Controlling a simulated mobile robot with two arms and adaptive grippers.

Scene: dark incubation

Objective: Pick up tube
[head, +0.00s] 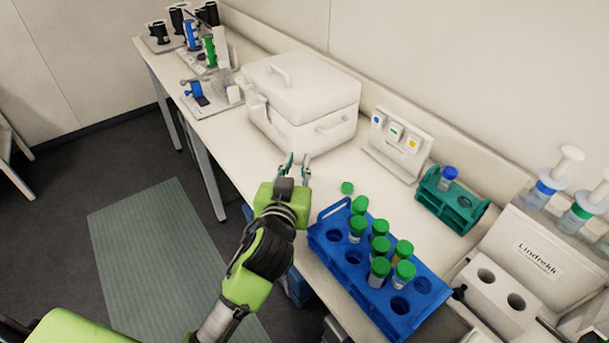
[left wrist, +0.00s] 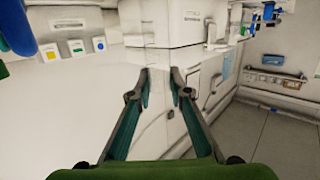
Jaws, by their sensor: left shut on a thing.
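My left gripper (head: 297,164) is above the bench edge, left of the blue rack and in front of the white box. Its fingers also show in the left wrist view (left wrist: 161,80), with a gap between the tips. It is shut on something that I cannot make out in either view. Several green-capped tubes (head: 380,246) stand upright in the blue rack (head: 328,256), which also has empty holes. A single green cap (head: 347,187) shows on the bench behind the rack; I cannot tell whether a tube is attached. My right gripper is not in view.
A white lidded box (head: 310,137) stands behind my left gripper. A panel with coloured labels (head: 398,140) stands on the bench. A green rack (head: 435,203) holds a blue-capped tube (head: 447,178). A white two-hole block (head: 498,292) is at right.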

